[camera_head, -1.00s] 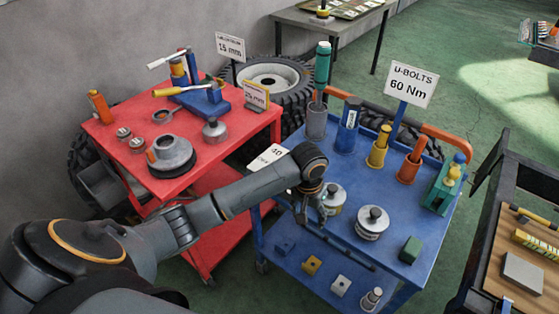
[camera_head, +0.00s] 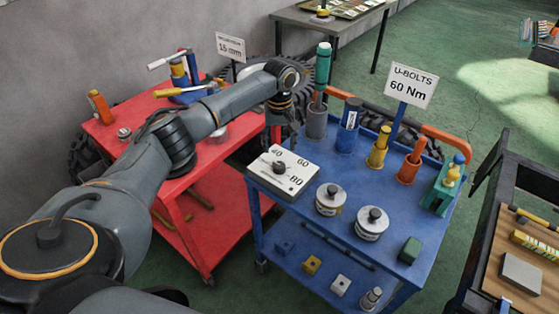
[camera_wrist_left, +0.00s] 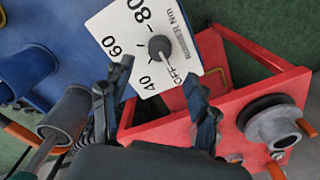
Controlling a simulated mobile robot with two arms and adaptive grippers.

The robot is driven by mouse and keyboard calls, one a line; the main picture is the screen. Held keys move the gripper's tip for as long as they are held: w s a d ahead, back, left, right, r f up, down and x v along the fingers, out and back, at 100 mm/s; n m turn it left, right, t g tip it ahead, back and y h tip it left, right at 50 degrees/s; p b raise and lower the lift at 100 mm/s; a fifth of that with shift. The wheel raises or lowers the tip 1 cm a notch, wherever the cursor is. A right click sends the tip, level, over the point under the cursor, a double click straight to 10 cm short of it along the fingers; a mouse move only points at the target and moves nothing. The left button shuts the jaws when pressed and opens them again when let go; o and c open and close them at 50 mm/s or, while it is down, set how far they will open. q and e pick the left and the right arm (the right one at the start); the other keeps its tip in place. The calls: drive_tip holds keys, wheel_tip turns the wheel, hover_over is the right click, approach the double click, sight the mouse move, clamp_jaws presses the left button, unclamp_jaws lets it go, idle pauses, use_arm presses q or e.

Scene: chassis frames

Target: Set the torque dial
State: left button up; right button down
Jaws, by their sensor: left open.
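The torque dial (camera_head: 283,172) is a white panel with a dark round knob (camera_head: 279,167) at the left corner of the blue cart's top. In the left wrist view the dial panel (camera_wrist_left: 122,34) reads OFF, 40, 60 and 80 around the knob (camera_wrist_left: 160,47). I cannot tell the knob's setting for sure. A sign (camera_head: 411,85) reads "U-BOLTS 60 Nm". My left gripper (camera_head: 284,127) is above and behind the dial. In the wrist view its fingers (camera_wrist_left: 157,72) are apart and empty, with the knob visible beyond them. My right gripper is not in view.
Two lidded cans (camera_head: 331,200) stand right of the dial. A grey cup with a green-handled tool (camera_head: 317,122) and a blue cylinder (camera_head: 348,127) stand behind. The red cart (camera_head: 225,190) is at left, partly hidden by my arm.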

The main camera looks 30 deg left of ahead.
sight(279, 165)
use_arm(q)
wheel_tip(279, 165, down, 8)
drive_tip(key=shift+r, duration=0.1)
drive_tip(key=shift+c, duration=0.5)
drive_tip(key=c, duration=1.1)
